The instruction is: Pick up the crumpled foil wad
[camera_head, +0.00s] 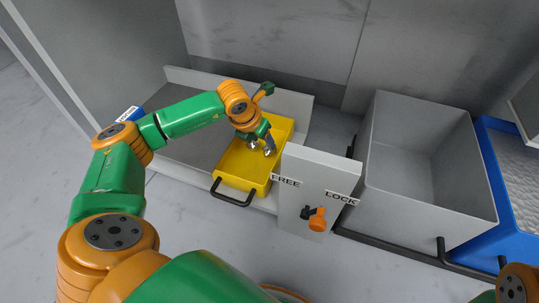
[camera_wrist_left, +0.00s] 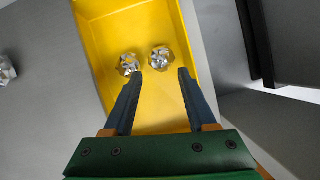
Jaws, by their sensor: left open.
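Two crumpled silver foil wads lie close together in the yellow tray (camera_head: 232,173). In the left wrist view one wad (camera_wrist_left: 129,64) is on the left, near the left finger's tip, and the other wad (camera_wrist_left: 161,58) is just beyond the gap between the fingers. A third silver wad (camera_wrist_left: 6,70) lies outside the tray at the left edge of that view. My left gripper (camera_wrist_left: 160,74) is open and empty, pointing down into the tray; in the head view the gripper (camera_head: 268,143) partly covers the wads. My right gripper is out of view.
The tray has a black front handle (camera_head: 233,200). Right of it stands a white panel (camera_head: 310,178) marked FREE and LOCK, with an orange knob (camera_head: 317,219). A large empty grey bin (camera_head: 400,150) and a blue container (camera_head: 510,185) stand farther right.

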